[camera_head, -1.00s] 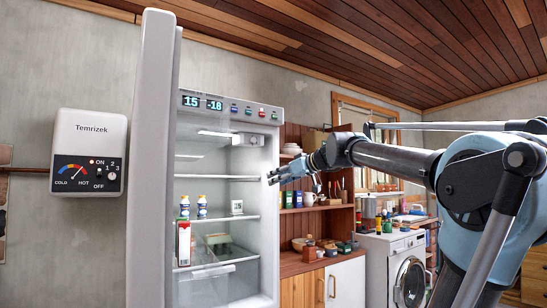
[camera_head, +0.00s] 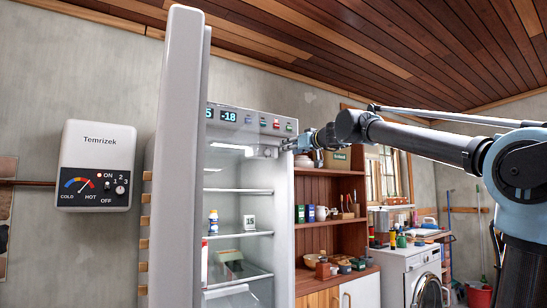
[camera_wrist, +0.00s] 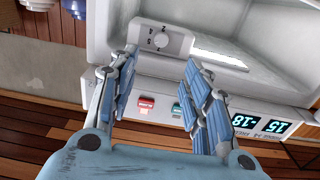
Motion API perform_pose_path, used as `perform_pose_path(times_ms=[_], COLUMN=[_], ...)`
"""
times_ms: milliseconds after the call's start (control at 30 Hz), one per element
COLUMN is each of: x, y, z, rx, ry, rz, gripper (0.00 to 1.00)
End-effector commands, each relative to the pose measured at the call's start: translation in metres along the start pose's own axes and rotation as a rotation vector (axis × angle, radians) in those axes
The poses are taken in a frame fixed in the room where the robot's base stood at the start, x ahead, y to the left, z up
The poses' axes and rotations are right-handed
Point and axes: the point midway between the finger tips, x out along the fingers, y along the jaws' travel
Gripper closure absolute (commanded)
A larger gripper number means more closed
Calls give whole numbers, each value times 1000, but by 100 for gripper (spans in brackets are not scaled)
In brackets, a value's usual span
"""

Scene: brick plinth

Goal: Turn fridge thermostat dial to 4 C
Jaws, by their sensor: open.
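The fridge (camera_head: 240,200) stands with its white door (camera_head: 180,150) open, seen nearly edge-on. The thermostat dial (camera_wrist: 161,40) is a small round knob on a light grey housing (camera_wrist: 180,42) under the fridge's top, upside down in the wrist view. In the head view the housing (camera_head: 263,151) is small and the dial's setting cannot be read. My gripper (camera_wrist: 160,62) is open and empty, its blue fingers pointing toward the housing with the dial between their tips in the picture. In the head view my gripper (camera_head: 287,146) is at the fridge's upper right edge.
The fridge's top panel has several coloured buttons and a display (camera_head: 229,116) reading -18. Shelves hold a bottle (camera_head: 213,223) and a small white cube-shaped timer (camera_head: 249,222). A wooden cupboard (camera_head: 330,240) stands right of the fridge. A Temrizek wall unit (camera_head: 97,165) hangs at left.

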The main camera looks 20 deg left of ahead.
Motion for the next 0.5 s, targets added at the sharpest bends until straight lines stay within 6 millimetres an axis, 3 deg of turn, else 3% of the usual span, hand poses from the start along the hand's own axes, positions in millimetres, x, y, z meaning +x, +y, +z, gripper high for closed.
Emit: perform_pose_path(times_ms=[500], x=[77], y=[-2], z=[0], rx=[0], ry=[0], rz=[-4], gripper=[56])
